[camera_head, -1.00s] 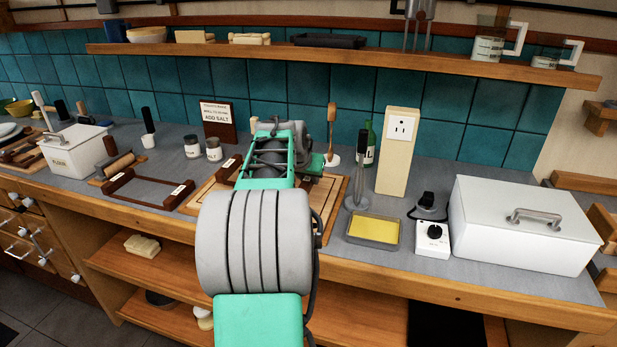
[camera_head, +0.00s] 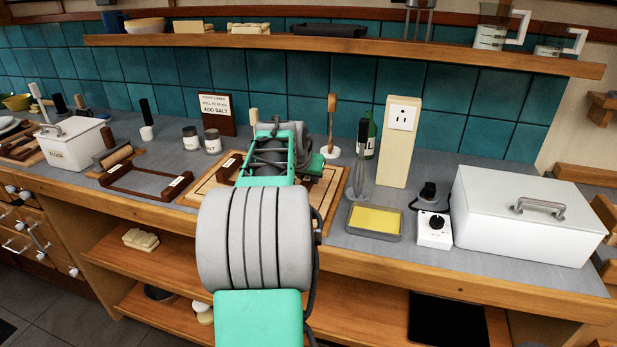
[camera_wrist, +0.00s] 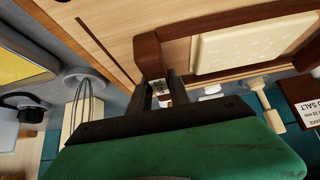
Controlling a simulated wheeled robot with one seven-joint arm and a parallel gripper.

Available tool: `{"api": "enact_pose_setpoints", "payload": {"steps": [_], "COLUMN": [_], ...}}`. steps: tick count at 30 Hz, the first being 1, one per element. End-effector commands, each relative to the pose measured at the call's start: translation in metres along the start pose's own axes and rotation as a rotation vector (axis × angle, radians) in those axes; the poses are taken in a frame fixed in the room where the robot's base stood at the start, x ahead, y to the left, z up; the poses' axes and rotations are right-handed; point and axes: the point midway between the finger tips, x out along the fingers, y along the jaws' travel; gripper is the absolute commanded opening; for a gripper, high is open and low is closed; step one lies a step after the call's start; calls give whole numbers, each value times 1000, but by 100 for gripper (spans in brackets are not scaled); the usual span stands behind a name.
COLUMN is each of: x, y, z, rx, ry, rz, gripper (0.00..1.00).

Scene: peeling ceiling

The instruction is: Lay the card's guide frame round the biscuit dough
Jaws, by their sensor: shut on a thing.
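My gripper (camera_wrist: 163,88) is shut on a dark brown guide frame (camera_wrist: 150,56), near a small pale label whose text I cannot read. In the head view my arm hides the fingers; part of this frame (camera_head: 228,169) shows left of it. The biscuit dough (camera_wrist: 242,44), a pale speckled slab, is beside the held bar in the wrist view, with another brown bar above it. I cannot tell whether the frame rests on the board. A second brown guide frame (camera_head: 140,190) lies on the counter at left. The card (camera_head: 217,112) stands at the back; "ADD SALT" is legible.
The wooden board (camera_head: 200,192) lies under my arm. A whisk (camera_head: 361,165), a yellow-filled tray (camera_head: 374,220), a socket post (camera_head: 400,140) and a dial box (camera_head: 434,230) stand to its right. A white lidded bin (camera_head: 520,215) is further right. Two jars (camera_head: 191,139) stand behind at left.

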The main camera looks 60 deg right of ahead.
Motion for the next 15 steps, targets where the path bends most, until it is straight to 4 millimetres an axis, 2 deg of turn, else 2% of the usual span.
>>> {"api": "enact_pose_setpoints", "payload": {"steps": [15], "x": [4], "y": [0], "z": [3], "rx": [0], "ry": [1], "rz": [0], "gripper": [0]}}
